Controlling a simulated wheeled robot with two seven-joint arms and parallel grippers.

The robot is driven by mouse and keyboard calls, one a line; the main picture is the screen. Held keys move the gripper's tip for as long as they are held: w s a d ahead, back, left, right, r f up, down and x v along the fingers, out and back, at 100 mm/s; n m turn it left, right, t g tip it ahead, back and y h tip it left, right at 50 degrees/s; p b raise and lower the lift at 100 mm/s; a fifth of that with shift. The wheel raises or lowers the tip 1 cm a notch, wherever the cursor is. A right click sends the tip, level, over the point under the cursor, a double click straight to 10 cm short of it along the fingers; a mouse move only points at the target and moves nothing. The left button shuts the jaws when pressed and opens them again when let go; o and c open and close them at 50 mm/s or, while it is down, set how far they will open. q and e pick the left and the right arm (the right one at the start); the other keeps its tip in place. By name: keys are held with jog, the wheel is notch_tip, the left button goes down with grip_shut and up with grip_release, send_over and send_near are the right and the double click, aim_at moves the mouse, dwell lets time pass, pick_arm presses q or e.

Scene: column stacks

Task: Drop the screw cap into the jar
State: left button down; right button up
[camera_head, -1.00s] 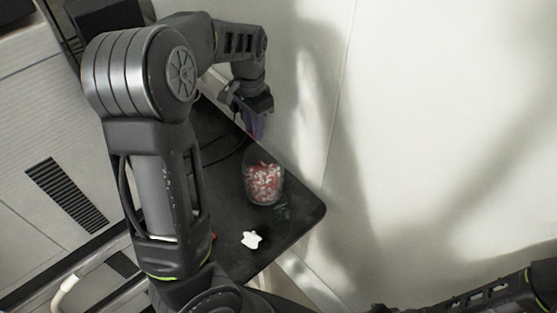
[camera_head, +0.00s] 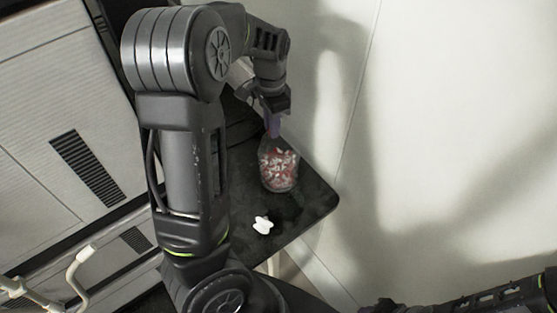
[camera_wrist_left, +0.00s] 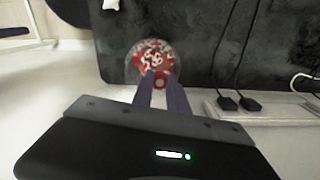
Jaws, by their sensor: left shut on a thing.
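The jar (camera_head: 279,172) is clear and holds many red and white pieces. It stands upright on the dark table, and it also shows in the left wrist view (camera_wrist_left: 140,50). My left gripper (camera_head: 274,130) is right at the jar's top in the head view. In the left wrist view its purple fingers (camera_wrist_left: 161,84) are shut on a small red screw cap (camera_wrist_left: 160,80), which overlaps the jar's near rim there. The cap is hidden in the head view. My right arm enters at the lower right, and its gripper (camera_head: 385,307) is cut off by the bottom edge.
The dark table (camera_head: 312,200) has a rounded corner right of the jar. A small white object (camera_head: 263,225) lies on it in front of the jar. Black plugs (camera_wrist_left: 238,103) sit on a pale strip by the table edge in the wrist view. A pale wall rises to the right.

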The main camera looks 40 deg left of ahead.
pick_arm(q)
jog(key=shift+f, duration=1.3)
jog(key=c, duration=1.2)
grip_release()
jog(key=shift+c, duration=0.2)
notch_tip(320, 180, up, 8)
jog(key=shift+f+b, duration=0.1)
jog(key=shift+b, duration=0.55)
